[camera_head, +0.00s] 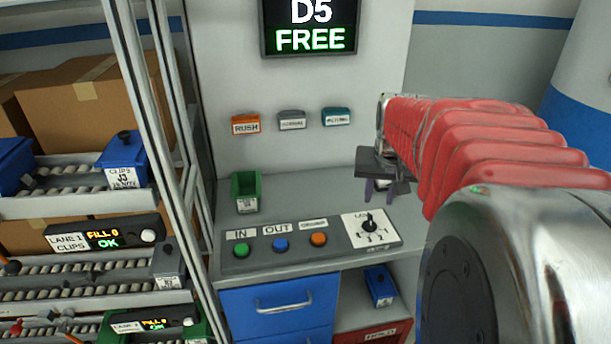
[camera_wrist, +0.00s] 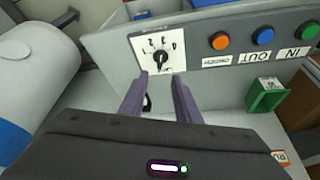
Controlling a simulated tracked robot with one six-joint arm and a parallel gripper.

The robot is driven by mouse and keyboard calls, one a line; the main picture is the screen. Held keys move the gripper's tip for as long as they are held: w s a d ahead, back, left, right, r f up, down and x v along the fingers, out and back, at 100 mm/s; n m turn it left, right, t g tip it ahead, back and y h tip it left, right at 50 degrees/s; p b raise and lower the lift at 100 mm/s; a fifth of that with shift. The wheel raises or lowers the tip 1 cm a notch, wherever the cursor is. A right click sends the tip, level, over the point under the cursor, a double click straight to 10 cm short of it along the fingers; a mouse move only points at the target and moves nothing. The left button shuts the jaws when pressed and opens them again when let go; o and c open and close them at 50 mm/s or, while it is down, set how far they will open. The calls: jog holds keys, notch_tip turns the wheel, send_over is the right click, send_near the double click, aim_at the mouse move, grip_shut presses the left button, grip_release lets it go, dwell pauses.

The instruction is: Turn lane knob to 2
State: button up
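The lane knob (camera_head: 369,224) is a small black knob on a white plate (camera_head: 385,236), at the right end of the grey control panel. In the wrist view the knob (camera_wrist: 160,58) shows with its marked plate (camera_wrist: 143,47) upside down; I cannot tell which mark it points to. My gripper (camera_head: 385,194) hangs above and slightly behind the knob. In the wrist view its two purple fingers (camera_wrist: 161,78) are apart with nothing held between them. The knob lies just past the fingertips, roughly in line with the gap, and appears clear of them.
Left of the knob on the panel are green (camera_head: 241,251), blue (camera_head: 280,244) and orange (camera_head: 318,239) buttons. A green bin (camera_head: 246,190) stands behind the panel. A roller rack with boxes fills the left. The counter behind the knob is mostly clear.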

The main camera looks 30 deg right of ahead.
aim_at(371, 221)
jog(key=shift+f, duration=0.1)
jog(key=x, duration=1.3)
jog(key=shift+w+f, duration=0.15)
jog(key=shift+f, duration=0.15)
jog(key=shift+c, duration=0.3)
grip_shut()
jog(key=shift+d, duration=0.25)
jog(key=shift+a, duration=0.1)
